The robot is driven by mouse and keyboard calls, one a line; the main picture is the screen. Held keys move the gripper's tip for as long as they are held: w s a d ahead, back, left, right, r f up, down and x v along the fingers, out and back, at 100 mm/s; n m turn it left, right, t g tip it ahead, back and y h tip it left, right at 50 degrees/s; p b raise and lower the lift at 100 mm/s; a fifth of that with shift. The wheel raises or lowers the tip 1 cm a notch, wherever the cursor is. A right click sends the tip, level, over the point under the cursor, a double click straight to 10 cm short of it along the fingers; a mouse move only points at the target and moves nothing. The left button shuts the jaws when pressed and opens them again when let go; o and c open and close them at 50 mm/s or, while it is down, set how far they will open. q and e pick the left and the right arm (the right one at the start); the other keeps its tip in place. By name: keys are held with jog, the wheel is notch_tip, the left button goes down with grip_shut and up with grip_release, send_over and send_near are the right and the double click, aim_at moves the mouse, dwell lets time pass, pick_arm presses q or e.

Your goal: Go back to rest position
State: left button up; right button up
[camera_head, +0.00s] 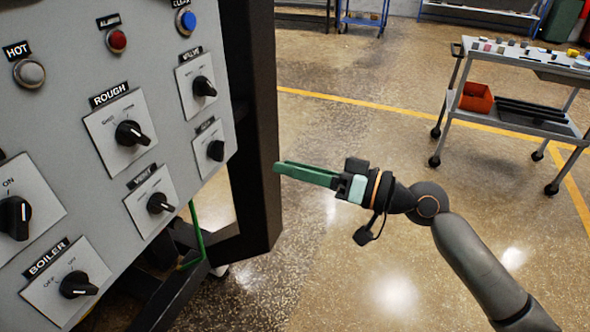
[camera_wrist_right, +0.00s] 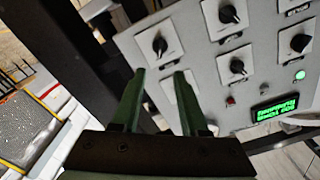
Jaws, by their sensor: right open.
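My right gripper (camera_head: 278,169) comes in from the right in the head view, its green fingers pointing left toward the dark edge of the control panel. In the right wrist view its green fingers (camera_wrist_right: 162,85) are apart with nothing between them. The grey control panel (camera_head: 150,50) fills the left of the head view, with several black knobs on white plates. It also shows in the right wrist view (camera_wrist_right: 200,65), beyond the fingertips. My left gripper is in neither view.
A dark cabinet post (camera_head: 255,120) stands just left of my right gripper. A grey cart (camera_head: 470,110) with small items and an orange bin (camera_head: 476,98) stands at the right. A blue cart (camera_head: 362,18) is at the back. Open floor lies around the right arm.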

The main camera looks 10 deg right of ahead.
dwell(0.3)
jog(key=s+d+f+m+t+h+p, duration=0.1)
jog(key=s+d+f+m+h+p, duration=0.2)
jog(key=f, duration=0.6)
jog(key=s+f+h+p, duration=0.25)
jog(key=f+h, duration=0.25)
jog(key=f, duration=0.5)
pick_arm(q)
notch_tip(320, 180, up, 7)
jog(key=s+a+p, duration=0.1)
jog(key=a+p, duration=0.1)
jog(key=p, duration=0.2)
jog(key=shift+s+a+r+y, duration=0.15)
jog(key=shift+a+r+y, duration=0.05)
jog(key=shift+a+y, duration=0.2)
pick_arm(e)
jog(key=s+d+f+g+h, duration=0.1)
jog(key=s+f+h, duration=0.1)
jog(key=s+f, duration=0.3)
jog(key=s+d+f+g+h, duration=0.1)
jog(key=s+d+f+h, duration=0.1)
jog(key=s+f, duration=0.3)
jog(key=s, duration=0.4)
jog(key=shift+s+f, duration=0.3)
jog(key=shift+s, duration=0.1)
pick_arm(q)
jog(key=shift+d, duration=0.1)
pick_arm(e)
jog(key=shift+w, duration=0.1)
dwell(2.3)
